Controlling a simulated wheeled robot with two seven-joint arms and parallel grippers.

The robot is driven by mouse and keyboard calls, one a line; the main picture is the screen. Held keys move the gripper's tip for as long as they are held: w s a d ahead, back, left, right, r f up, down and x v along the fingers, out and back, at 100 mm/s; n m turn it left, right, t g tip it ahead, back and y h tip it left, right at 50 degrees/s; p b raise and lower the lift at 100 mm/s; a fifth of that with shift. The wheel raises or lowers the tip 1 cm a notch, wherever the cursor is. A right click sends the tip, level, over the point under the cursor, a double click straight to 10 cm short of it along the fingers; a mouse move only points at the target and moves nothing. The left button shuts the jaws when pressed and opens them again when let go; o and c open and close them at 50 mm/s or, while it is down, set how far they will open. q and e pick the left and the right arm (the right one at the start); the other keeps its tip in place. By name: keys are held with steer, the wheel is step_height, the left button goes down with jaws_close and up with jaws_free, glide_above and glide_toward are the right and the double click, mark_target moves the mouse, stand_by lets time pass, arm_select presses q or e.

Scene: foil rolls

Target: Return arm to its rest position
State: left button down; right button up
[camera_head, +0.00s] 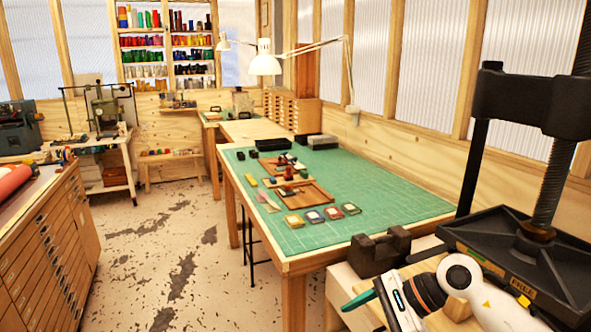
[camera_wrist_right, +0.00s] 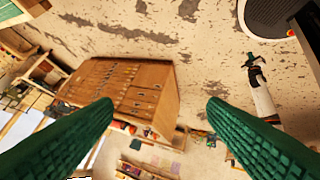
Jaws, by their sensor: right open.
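My right gripper (camera_head: 358,300) shows at the lower right of the head view, in front of the near end of the green-topped table. One green finger is visible there, and the white and dark wrist lies behind it. In the right wrist view the two green fingers of this gripper (camera_wrist_right: 160,105) are spread wide with nothing between them. My left gripper (camera_wrist_right: 252,60) appears small at the upper right of the right wrist view, at the end of a white arm; its jaws are too small to judge. The left arm is outside the head view.
The green-topped table (camera_head: 395,193) holds trays and small coloured pieces. A black press (camera_head: 540,240) and a dark block (camera_head: 378,255) stand close to my right gripper. A wooden drawer cabinet (camera_head: 55,250) is at the left. The floor (camera_head: 165,250) between is clear.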

steer(key=s+a+r+m+t+y, duration=0.1)
steer(key=s+a+r+m+y, duration=0.1)
steer(key=a+r+m+y, duration=0.35)
step_height(320, 180, up, 4)
steer(key=m+t+y, duration=0.4)
steer(key=m+t, duration=0.6)
steer(key=m, duration=0.2)
steer(key=d+f+m+t+h, duration=0.2)
steer(key=d+f+m+h, duration=0.5)
steer(key=m+h, duration=0.5)
steer(key=d+f+m+t+h, duration=0.2)
steer(key=d+f+m+h, duration=0.5)
steer(key=m, duration=1)
steer(key=s+f+m+g, duration=0.4)
steer(key=s+f+g, duration=0.3)
steer(key=s, duration=0.4)
steer(key=s+f+m+g, duration=0.5)
steer(key=s+f, duration=0.4)
steer(key=s, duration=0.2)
step_height(320, 180, down, 27)
steer(key=s+g, duration=0.2)
steer(key=s, duration=0.1)
steer(key=s+d+f+g, duration=0.1)
steer(key=s+d+f, duration=0.2)
steer(key=s+f, duration=1.2)
steer(key=shift+s+d+f+n+b, duration=0.15)
steer(key=shift+s+f+n+b, duration=0.2)
steer(key=shift+s+f, duration=0.1)
